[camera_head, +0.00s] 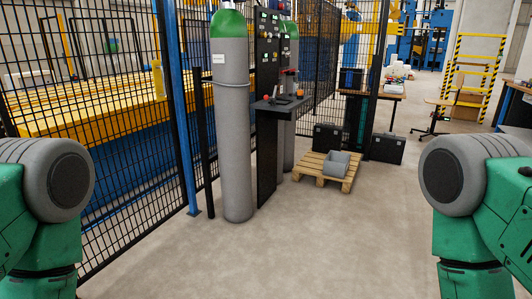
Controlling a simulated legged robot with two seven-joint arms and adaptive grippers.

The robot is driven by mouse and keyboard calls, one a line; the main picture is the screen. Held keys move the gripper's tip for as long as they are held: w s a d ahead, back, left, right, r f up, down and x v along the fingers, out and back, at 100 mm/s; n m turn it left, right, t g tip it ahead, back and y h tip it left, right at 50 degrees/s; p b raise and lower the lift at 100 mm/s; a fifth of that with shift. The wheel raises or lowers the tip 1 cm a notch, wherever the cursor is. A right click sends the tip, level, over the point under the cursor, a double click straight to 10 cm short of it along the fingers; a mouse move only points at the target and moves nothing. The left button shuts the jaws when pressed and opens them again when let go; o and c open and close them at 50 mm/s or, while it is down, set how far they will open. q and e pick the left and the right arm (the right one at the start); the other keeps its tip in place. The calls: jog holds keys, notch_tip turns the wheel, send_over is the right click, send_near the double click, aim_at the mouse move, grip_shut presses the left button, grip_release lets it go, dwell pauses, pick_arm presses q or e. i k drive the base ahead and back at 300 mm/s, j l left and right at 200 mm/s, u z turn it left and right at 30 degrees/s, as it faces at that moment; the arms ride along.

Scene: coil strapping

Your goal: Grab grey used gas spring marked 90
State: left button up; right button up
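I cannot pick out a grey gas spring marked 90 in the head view. A small dark shelf (276,106) juts out from a tall black panel (267,150) and holds a few small items, among them a dark tool-like thing and a small orange piece (300,92). They are too small to identify, and no number can be read. Parts of my green arms show at the left and right edges, but neither gripper is in view.
A tall grey gas cylinder (232,130) with a green top stands left of the shelf. A wooden pallet (327,172) with a grey bin (337,162) lies beyond. Black mesh fencing (130,170) runs along the left. Black cases (387,148) stand behind. The front floor is clear.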

aim_at(294, 94)
jog(key=i+l, duration=0.3)
jog(key=i+l+u, duration=0.15)
jog(key=i+l, duration=0.15)
jog(key=l, duration=0.2)
jog(key=i+l, duration=0.25)
jog(key=l, duration=0.15)
jog(key=i+l+u, duration=0.1)
jog(key=i+l, duration=0.2)
jog(key=i+l+u, duration=0.1)
jog(key=i+l, duration=0.15)
jog(key=l, duration=0.3)
jog(key=i+l, duration=0.2)
jog(key=l, duration=0.25)
jog(key=i+l+u, duration=0.1)
jog(key=i+l, duration=0.15)
jog(key=l, duration=0.25)
jog(key=i+l+u, duration=0.1)
jog(key=i+l, duration=0.15)
jog(key=l, duration=0.2)
